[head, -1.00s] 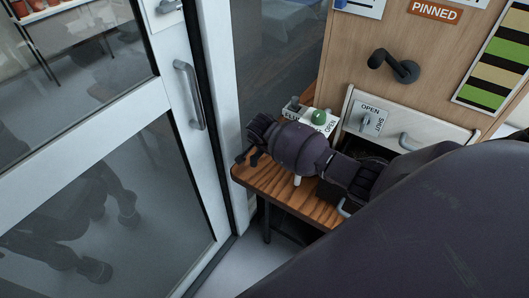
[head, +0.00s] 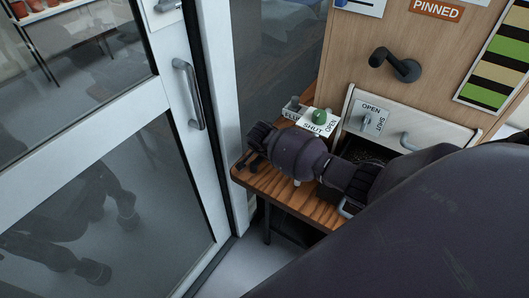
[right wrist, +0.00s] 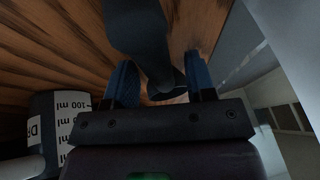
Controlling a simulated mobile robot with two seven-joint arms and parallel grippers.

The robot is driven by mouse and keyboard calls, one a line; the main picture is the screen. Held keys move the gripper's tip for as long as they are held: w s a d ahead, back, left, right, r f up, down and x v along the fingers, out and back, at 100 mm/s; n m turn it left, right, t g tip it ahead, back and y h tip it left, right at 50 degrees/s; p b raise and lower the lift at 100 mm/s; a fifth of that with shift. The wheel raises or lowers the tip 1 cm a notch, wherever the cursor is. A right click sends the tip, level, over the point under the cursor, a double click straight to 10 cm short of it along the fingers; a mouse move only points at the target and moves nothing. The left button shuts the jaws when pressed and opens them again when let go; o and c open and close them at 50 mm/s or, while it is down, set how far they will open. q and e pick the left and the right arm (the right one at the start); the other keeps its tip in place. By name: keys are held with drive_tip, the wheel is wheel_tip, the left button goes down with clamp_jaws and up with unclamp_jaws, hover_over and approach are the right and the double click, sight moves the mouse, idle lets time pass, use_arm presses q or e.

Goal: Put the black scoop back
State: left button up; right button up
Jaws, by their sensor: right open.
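My right gripper (head: 255,160) is low over the left end of the wooden table (head: 300,205), beside the glass door. In the right wrist view, its two blue fingertips (right wrist: 161,80) are apart. A dark piece, which looks like the black scoop (right wrist: 140,30), comes down from the top of that view, with its narrow end between the fingers. I cannot tell whether either finger touches it. In the head view my wrist and arm hide it. My left gripper is not in view.
A dark container with a white "100 ml" label (right wrist: 66,120) stands close to the gripper's left in the wrist view. A switch panel with a green knob (head: 319,116) and an OPEN/SHUT drawer front (head: 385,120) lie behind. The glass door (head: 110,190) is at left.

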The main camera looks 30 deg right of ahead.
drive_tip(key=shift+r, duration=0.1)
drive_tip(key=shift+r, duration=0.2)
drive_tip(key=p+v, duration=0.3)
drive_tip(key=v, duration=0.9)
drive_tip(key=s+a+f+n, duration=0.1)
drive_tip(key=f, duration=0.1)
drive_tip(key=s+f+n+t+y, duration=0.1)
drive_tip(key=s, duration=0.1)
drive_tip(key=s+a+f+n, duration=0.1)
drive_tip(key=s+f, duration=0.1)
drive_tip(key=shift+s+a+f+n+y, duration=0.15)
drive_tip(key=shift+a+f+n+y, duration=0.15)
drive_tip(key=shift+a+n, duration=0.1)
drive_tip(key=s+a+n+t+y, duration=0.1)
drive_tip(key=s+a+n+t, duration=0.3)
drive_tip(key=s, duration=1.6)
drive_tip(key=n+t, duration=0.3)
drive_tip(key=n, duration=0.4)
drive_tip(key=shift+y, duration=0.3)
drive_tip(key=shift+f, duration=0.1)
